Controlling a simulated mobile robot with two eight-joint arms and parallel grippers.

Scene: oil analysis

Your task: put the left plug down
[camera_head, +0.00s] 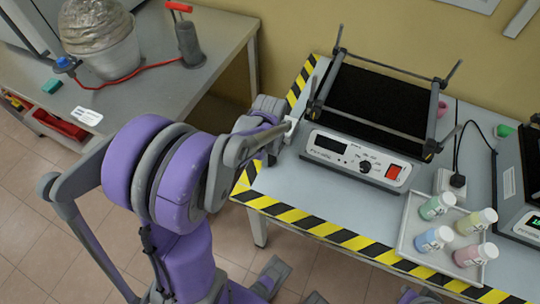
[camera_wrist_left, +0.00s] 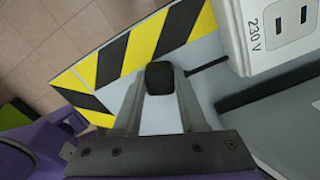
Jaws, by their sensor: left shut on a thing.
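The left plug is a small black block (camera_wrist_left: 160,77) in the left wrist view, held between the fingertips of my left gripper (camera_wrist_left: 160,90). A short black cable runs from it to the right. In the head view my left gripper (camera_head: 285,130) is at the left end of the grey table, beside the white instrument; my purple arm hides most of it, and I cannot make out the plug there. In the wrist view the plug is over the table's striped corner; whether it touches the surface I cannot tell. My right gripper cannot be made out clearly.
A white 230 V socket (camera_wrist_left: 283,25) is close right of the plug. The shaker (camera_head: 360,160), a white socket box (camera_head: 445,182) with a black plug, and a tray (camera_head: 410,240) of several bottles occupy the table.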

